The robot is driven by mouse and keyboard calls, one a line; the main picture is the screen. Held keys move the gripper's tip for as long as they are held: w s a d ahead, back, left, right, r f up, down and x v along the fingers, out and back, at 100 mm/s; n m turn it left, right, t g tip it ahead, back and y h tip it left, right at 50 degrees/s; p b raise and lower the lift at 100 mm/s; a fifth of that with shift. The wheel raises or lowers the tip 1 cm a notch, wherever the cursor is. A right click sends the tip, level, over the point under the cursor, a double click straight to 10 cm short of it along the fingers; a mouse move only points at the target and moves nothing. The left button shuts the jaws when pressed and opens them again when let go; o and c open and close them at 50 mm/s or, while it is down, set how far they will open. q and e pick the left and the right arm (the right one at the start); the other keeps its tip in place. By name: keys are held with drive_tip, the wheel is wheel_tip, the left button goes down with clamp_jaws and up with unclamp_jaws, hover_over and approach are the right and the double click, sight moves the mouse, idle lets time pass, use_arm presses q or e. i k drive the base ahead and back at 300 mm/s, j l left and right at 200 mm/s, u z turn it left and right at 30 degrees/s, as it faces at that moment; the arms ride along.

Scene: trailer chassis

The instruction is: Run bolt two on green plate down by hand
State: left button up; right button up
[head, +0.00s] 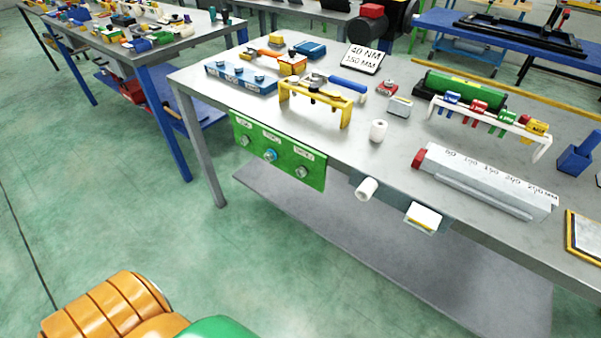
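The green plate (285,163) hangs on the front side of the grey workbench, at its left end. It carries three bolts in a row, each under a small white label too small to read surely. The middle bolt (270,155) has a bluish head and stands out from the plate. The left bolt (245,141) and the right bolt (301,172) look grey. How far each bolt is run in cannot be told. Neither gripper is in view. Orange and green rounded parts at the bottom left seem to be mine and stand well apart from the plate.
The workbench (400,158) holds a blue block with bolts (240,78), a yellow stand (317,102) with a blue-handled tool, and a grey scale bar (485,182). A white cylinder (367,188) and a small box (424,217) project from its front. Floor before the plate is clear.

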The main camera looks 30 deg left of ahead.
sight(270, 155)
drive_tip(key=u, duration=1.3)
